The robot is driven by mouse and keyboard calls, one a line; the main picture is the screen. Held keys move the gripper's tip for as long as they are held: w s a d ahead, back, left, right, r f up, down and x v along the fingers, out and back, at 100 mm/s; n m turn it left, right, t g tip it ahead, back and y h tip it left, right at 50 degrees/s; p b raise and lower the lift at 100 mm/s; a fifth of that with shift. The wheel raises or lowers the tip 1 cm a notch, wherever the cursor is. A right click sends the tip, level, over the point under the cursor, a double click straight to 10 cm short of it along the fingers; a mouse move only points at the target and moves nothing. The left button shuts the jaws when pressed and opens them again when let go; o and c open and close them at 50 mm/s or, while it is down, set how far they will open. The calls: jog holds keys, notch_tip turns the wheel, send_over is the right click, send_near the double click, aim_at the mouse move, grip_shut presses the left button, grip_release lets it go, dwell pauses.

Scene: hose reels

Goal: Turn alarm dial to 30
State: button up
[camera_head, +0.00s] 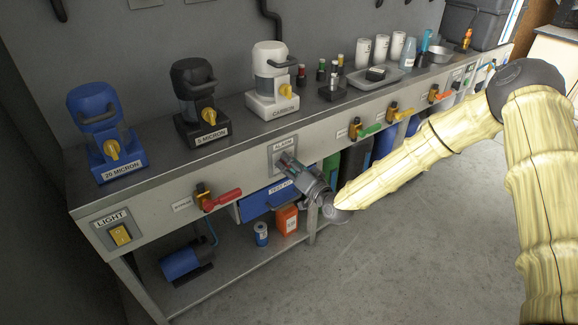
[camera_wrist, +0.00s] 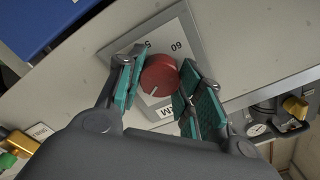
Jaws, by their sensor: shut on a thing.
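The alarm dial (camera_wrist: 160,75) is a round red knob with a white pointer line, on a grey plate (camera_wrist: 190,40) on the bench front. In the wrist view the line points toward the lower left. The numbers 60 and 5 show on the plate above the dial; other marks are hidden by my fingers. My gripper (camera_wrist: 158,88) has one teal-padded finger on each side of the dial and is shut on it. In the head view my gripper (camera_head: 287,162) covers the dial, below the ALARM label (camera_head: 283,145).
A blue drawer (camera_head: 272,201) lies below the plate, and a red-handled valve (camera_head: 220,200) is to its left. Green- and orange-handled valves are to the right. Filter housings (camera_head: 273,80) and bottles stand on the bench top. The floor (camera_head: 400,240) in front is clear.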

jog(key=o, duration=1)
jog(key=shift+o, duration=0.2)
jog(key=shift+s, duration=0.1)
jog(key=v, duration=1.2)
